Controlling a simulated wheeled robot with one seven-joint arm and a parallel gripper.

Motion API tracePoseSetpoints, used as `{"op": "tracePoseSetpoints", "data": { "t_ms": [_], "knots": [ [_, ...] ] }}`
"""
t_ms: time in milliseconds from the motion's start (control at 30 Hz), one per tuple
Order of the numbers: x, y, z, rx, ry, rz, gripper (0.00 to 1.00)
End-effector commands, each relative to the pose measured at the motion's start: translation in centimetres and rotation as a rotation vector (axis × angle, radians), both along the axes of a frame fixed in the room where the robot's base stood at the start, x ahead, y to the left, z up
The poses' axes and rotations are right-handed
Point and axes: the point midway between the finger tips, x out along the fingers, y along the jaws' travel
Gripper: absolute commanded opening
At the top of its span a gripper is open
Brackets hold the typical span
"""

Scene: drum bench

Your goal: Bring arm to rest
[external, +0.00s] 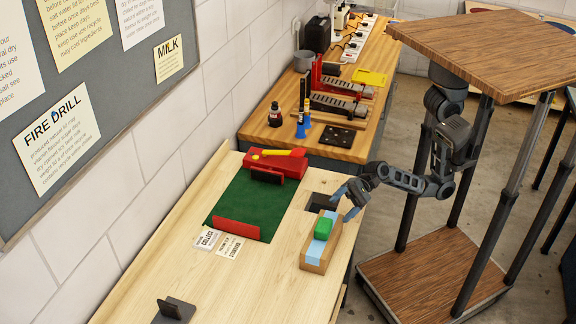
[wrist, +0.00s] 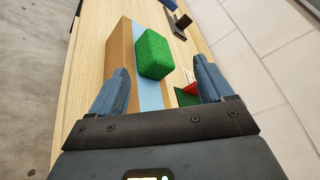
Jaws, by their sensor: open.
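My gripper (external: 350,199) is at the end of my arm, which reaches in from the right over the light wooden bench (external: 175,243). Its blue fingers are spread apart with nothing between them, and they also show in the wrist view (wrist: 160,88). A green block (external: 324,228) rests on the blue strip of a wooden block (external: 314,258) just in front of the gripper. In the wrist view, the green block (wrist: 153,54) lies ahead of the fingertips, apart from them. The full height gap to the gripper is hard to tell.
A dark square (external: 320,203) lies beside the gripper. A green mat (external: 248,205) with a red bar (external: 236,229) and a red and yellow item (external: 276,162) is to the left. Bottles and tools crowd the far bench. A wooden-topped stand (external: 490,45) is at right.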

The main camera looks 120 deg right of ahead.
Motion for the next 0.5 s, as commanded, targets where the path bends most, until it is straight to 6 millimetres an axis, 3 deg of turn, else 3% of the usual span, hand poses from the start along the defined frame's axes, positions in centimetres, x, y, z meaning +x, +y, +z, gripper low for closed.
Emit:
{"op": "tracePoseSetpoints", "data": {
  "t_ms": [100, 233, 500],
  "knots": [
    [-2.2, 0.9, -0.1, -0.219, -0.148, -0.046, 0.80],
    [-5.0, 0.5, -0.9, -0.454, -0.230, -0.094, 0.80],
    [-13.0, -1.8, -5.1, -0.961, -0.228, -0.101, 0.80]
  ]
}}
